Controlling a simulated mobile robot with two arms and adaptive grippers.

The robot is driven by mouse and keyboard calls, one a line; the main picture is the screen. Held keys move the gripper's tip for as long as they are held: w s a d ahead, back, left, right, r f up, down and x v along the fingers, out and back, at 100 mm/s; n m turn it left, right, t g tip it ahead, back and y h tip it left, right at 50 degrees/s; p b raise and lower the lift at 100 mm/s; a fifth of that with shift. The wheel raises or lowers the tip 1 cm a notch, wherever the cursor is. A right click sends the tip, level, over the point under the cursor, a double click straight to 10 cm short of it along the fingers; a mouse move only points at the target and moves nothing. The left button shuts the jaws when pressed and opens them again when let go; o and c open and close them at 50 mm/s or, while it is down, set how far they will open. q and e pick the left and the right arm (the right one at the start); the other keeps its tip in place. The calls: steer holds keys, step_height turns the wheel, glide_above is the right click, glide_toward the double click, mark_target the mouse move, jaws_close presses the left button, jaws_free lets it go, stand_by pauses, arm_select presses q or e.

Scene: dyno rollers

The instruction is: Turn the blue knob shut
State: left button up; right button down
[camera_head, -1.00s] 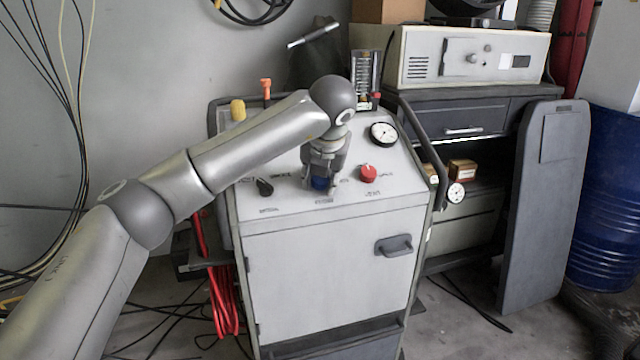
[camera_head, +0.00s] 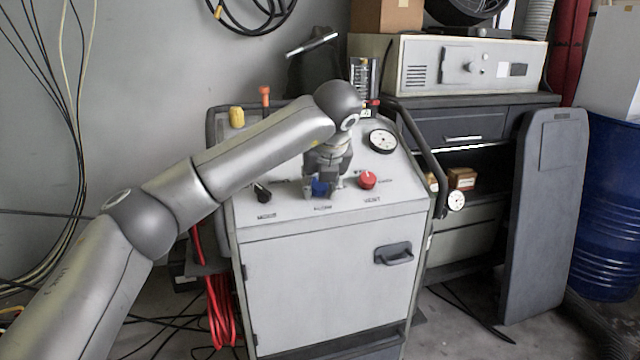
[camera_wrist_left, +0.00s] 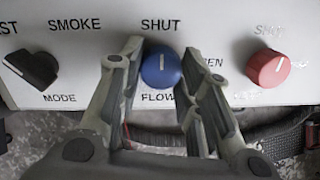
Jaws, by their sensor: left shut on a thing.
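The blue knob (camera_wrist_left: 161,70) sits on the white panel between the words SHUT and FLOW in the left wrist view. Its white mark points up, toward SHUT. It also shows in the head view (camera_head: 320,188), partly covered by my fingers. My left gripper (camera_head: 323,184) reaches down to the panel and is shut on the knob, one finger on each side. In the wrist view the right finger partly covers another label ending in "EN". My right gripper is not in view.
A red knob (camera_head: 367,180) stands close to the right of my gripper and a black mode knob (camera_head: 262,193) to the left. A round gauge (camera_head: 382,140) is farther back. The grey cart (camera_head: 320,290) has dark side rails.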

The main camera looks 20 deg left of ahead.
arm_select(q)
steer(key=o, duration=1)
steer(key=v, duration=1.2)
